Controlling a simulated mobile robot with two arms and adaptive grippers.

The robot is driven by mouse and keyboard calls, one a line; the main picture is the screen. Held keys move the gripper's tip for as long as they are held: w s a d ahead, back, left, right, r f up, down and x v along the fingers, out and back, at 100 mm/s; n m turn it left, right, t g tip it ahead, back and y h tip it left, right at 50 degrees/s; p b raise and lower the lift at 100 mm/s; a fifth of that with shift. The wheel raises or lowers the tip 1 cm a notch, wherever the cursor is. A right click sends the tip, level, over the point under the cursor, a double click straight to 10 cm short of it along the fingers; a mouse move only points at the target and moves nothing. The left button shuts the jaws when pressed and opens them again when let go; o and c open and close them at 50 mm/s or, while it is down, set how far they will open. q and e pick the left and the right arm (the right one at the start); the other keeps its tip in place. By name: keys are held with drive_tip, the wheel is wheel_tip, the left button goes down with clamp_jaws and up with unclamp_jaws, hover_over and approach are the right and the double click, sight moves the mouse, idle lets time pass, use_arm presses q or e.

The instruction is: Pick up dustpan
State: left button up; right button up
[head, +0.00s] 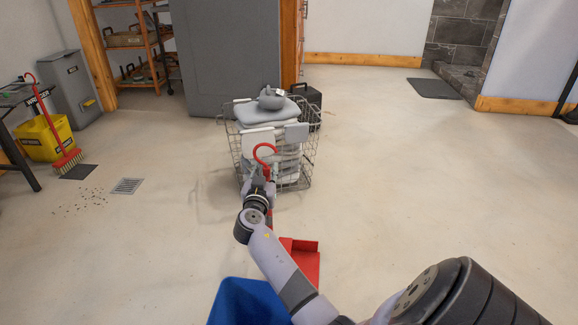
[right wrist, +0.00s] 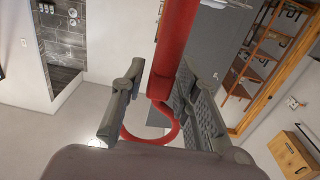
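The red dustpan (head: 308,262) has its pan low in the head view, partly covered by my right arm. Its long handle rises to a curved red hook (head: 265,150) just above my right gripper (head: 260,186). In the right wrist view the red handle (right wrist: 176,45) runs between the two fingers of my right gripper (right wrist: 160,90), and its hook curves round below. The fingers stand apart, with the handle nearer the right-hand finger and a gap on the other side. My left gripper is not in view.
A wire basket (head: 236,172) with stacked grey items stands beyond the gripper. A blue bin (head: 245,303) is at the bottom. A red broom (head: 66,160), yellow bucket (head: 42,140) and floor drain (head: 128,186) are at left. The floor at right is clear.

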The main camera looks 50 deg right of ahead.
clamp_jaws()
drive_tip(key=shift+r, duration=0.1)
idle(0.6)
